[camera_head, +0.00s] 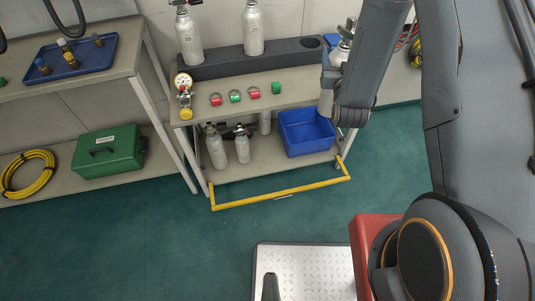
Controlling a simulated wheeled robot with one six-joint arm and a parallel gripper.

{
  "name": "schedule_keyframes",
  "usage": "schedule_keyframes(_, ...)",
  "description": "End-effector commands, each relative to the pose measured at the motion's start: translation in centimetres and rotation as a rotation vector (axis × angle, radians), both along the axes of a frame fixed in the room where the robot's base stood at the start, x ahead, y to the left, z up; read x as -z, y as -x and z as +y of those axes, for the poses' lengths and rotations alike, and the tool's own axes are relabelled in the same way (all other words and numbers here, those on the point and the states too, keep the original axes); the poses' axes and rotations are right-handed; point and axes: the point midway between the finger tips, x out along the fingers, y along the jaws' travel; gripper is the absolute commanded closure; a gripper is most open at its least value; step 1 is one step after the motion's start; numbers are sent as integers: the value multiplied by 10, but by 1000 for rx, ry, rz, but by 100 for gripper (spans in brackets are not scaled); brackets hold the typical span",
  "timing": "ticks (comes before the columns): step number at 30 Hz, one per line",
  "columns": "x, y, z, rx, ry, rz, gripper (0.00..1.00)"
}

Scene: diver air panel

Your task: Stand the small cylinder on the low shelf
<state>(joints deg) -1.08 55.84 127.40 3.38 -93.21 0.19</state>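The low shelf (250,172) is the bottom deck of a trolley with a yellow front bar. A grey cylinder (216,150) and a shorter one (242,148) stand upright at its left. Another cylinder (265,123) is partly visible behind them. A grey cylinder with a dark valve (341,52) shows at the right end of the trolley, partly covered by my arm. I cannot tell whether it is held or which cylinder is the task's small one. The end of my arm, with my gripper (350,108), is at the trolley's right side; its fingers are not clearly visible.
A blue bin (306,132) fills the low shelf's right part; bare shelf shows at its front. Two tall cylinders (189,40) (253,30) stand in a dark rack (220,66) with an empty hole at right. A gauge (183,82) and coloured rings (235,96) lie on top.

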Motion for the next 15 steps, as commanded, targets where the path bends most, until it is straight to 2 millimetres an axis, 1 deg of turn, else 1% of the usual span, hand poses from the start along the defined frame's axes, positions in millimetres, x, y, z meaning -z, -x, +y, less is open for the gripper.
schedule_keyframes(1,21,0,0,6,0,-1,100)
schedule_keyframes(8,93,8,-1,51,1,0,100)
schedule_keyframes(15,167,22,-5,108,2,-2,100)
